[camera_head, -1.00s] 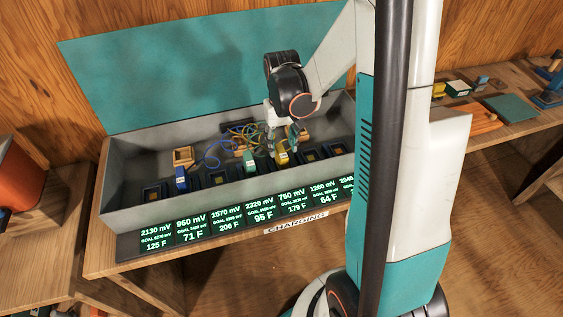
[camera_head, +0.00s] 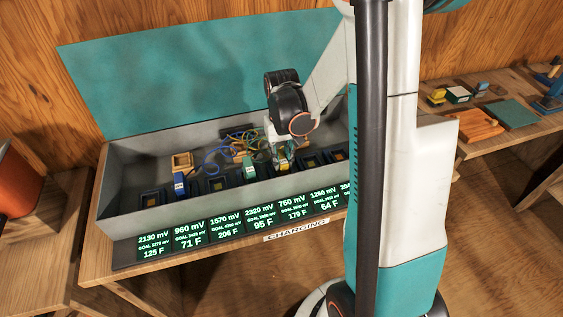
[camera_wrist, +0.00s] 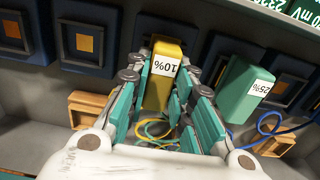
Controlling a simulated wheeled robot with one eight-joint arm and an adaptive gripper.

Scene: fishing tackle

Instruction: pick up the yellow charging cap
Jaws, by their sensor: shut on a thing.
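The yellow charging cap (camera_wrist: 164,82) has a white "10%" label and stands upright between my two fingers in the wrist view. It also shows, partly covered, in the head view (camera_head: 284,168). My gripper (camera_wrist: 166,70) is shut on the cap, with a finger on each side of it. In the head view my gripper (camera_head: 281,151) reaches down into the grey charging box. The cap's lower end is partly hidden by the fingers, and I cannot tell whether it is clear of its slot.
A green cap (camera_wrist: 244,88) labelled "25%" stands close beside my gripper. A blue cap (camera_head: 179,181) stands further left. Coloured cables (camera_head: 222,154) and wooden blocks (camera_head: 182,161) lie behind. The grey box (camera_head: 120,221) has walls around, and its raised teal lid (camera_head: 170,75) stands behind.

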